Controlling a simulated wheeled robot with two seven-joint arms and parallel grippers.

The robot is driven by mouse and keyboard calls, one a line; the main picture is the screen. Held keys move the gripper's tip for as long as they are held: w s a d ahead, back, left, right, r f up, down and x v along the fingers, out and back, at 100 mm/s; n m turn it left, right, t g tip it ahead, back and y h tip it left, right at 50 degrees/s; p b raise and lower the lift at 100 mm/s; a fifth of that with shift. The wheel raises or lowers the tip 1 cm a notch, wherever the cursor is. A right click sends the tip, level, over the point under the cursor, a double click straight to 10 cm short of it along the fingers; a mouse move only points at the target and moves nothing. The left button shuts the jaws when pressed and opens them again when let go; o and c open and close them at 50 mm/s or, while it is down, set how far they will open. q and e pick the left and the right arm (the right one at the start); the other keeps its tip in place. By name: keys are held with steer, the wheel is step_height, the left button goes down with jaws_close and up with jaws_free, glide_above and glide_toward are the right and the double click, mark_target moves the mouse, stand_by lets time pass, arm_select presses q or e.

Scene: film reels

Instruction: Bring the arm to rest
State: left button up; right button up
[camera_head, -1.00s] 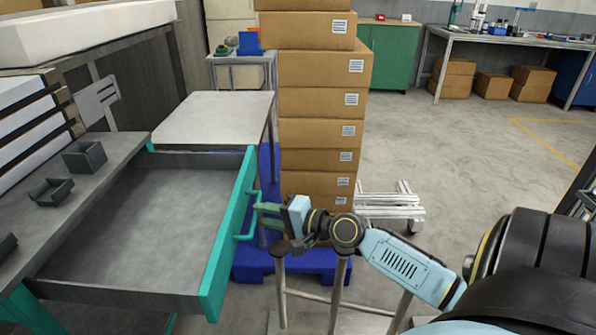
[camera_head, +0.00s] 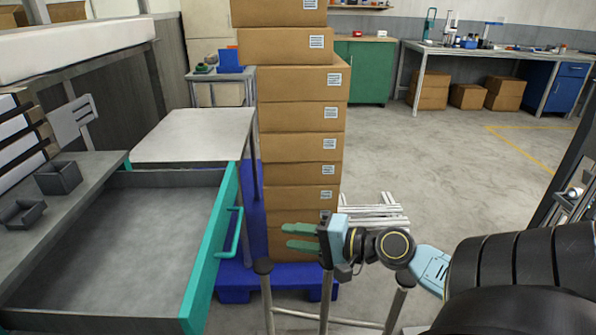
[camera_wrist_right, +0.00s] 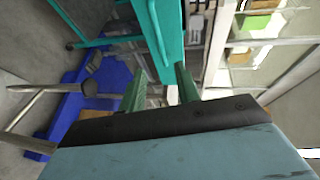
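My right gripper (camera_head: 302,237) is to the right of the open drawer (camera_head: 110,245), in front of the stack of boxes. Its two green fingers are apart with nothing between them. It is clear of the drawer's teal handle (camera_head: 232,233). In the right wrist view, the two fingers of the right gripper (camera_wrist_right: 157,90) also stand apart, with the teal drawer front (camera_wrist_right: 165,45) beyond them. The drawer is pulled out and its inside is empty. My left gripper is not in view.
Tall stack of cardboard boxes (camera_head: 300,145) on a blue pallet (camera_head: 290,275) stands behind the gripper. A stool-like stand with dark knobs (camera_head: 263,266) is just below it. Small dark bins (camera_head: 58,177) sit on the left bench. Open floor (camera_head: 430,160) lies to the right.

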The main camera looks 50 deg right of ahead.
stand_by(0.4)
